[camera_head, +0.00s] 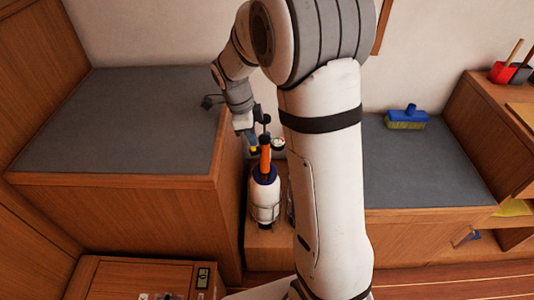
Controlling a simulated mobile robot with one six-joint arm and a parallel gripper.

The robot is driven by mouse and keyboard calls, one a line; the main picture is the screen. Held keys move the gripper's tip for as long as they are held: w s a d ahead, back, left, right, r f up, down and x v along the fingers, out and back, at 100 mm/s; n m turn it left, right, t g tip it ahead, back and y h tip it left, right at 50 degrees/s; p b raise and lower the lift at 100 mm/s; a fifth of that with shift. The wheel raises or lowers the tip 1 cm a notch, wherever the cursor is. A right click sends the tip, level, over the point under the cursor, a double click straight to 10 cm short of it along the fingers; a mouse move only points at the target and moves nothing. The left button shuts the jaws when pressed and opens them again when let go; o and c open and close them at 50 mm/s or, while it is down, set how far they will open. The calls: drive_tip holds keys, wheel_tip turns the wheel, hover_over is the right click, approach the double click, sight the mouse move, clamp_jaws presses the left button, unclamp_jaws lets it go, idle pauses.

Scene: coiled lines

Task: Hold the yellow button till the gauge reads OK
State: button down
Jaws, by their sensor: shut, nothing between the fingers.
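A white bottle-shaped canister (264,199) with a dark blue collar and an orange upper part (265,160) stands upright in a wire holder, in the gap between the two grey-topped counters. A small round gauge (278,143) with red and green on its face sits beside its top; its reading is too small to tell. My gripper (251,141) is shut and empty, pointing down just left of the canister's top. A small yellow spot (254,150), perhaps the button, shows at the fingertips. I cannot tell whether they touch it.
A grey counter (120,115) lies clear at left. A wooden box (135,280) with a small display (203,278) is at lower left. My arm blocks the middle.

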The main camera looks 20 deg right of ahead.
idle(0.3)
drive_tip(key=shift+d+p+v, duration=0.15)
drive_tip(key=shift+p+v, duration=0.4)
drive_tip(key=shift+v, duration=0.3)
drive_tip(key=shift+d+p+v, duration=0.15)
drive_tip(key=shift+p+v, duration=0.35)
drive_tip(key=shift+v, duration=0.35)
drive_tip(key=shift+d+p+v, duration=0.2)
drive_tip(key=shift+p+v, duration=0.35)
drive_tip(key=shift+v, duration=0.3)
drive_tip(key=shift+s, duration=0.2)
